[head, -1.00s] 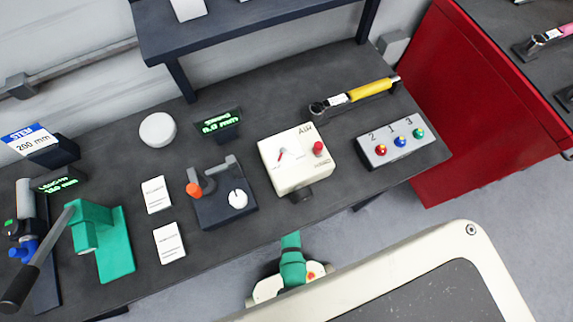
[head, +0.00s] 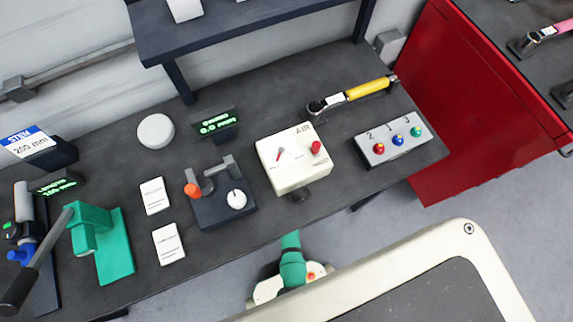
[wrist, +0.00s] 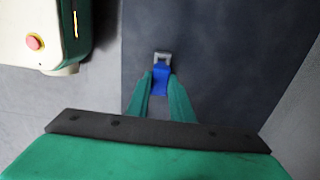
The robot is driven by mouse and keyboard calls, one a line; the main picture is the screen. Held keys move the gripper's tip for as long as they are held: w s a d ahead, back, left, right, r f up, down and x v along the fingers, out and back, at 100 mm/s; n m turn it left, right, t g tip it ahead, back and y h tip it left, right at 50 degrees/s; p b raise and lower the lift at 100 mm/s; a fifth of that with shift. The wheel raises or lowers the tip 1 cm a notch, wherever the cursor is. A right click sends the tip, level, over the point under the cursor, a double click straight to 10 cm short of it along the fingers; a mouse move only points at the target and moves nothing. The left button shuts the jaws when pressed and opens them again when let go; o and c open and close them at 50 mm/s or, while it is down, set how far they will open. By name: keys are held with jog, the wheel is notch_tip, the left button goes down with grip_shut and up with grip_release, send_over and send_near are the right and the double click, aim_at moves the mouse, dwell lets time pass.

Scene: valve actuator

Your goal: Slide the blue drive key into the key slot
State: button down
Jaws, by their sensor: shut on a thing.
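In the wrist view, my gripper (wrist: 161,82) has its two green fingers closed on the blue drive key (wrist: 161,77). The key sticks out just past the fingertips. A small grey squared piece (wrist: 162,56) shows at the key's far end, over a dark flat surface. I cannot tell whether this piece is part of the key or the slot. In the head view, neither the gripper nor the blue key can be made out. No key slot can be clearly identified there.
In the head view, the dark bench (head: 95,165) carries a cream box (head: 295,172) with a red knob, a dark block (head: 226,211) with a white dial, a green press (head: 113,262), a yellow-handled wrench (head: 365,90) and a grey button box (head: 393,143). A red cabinet (head: 430,110) stands at right.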

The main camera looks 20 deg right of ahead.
jog(key=shift+w+f, duration=0.1)
jog(key=shift+f, duration=0.45)
jog(key=shift+r, duration=0.45)
jog(key=shift+a, duration=0.15)
dwell(0.8)
jog(key=shift+w, duration=0.1)
dwell(0.5)
jog(key=shift+s+f, duration=0.2)
jog(key=shift+f, duration=0.1)
dwell(0.5)
jog(key=shift+w+f, duration=0.1)
jog(key=shift+f, duration=1.05)
jog(key=c, duration=1.5)
grip_release()
jog(key=shift+r, duration=0.1)
notch_tip(320, 180, up, 11)
jog(key=shift+f, duration=0.2)
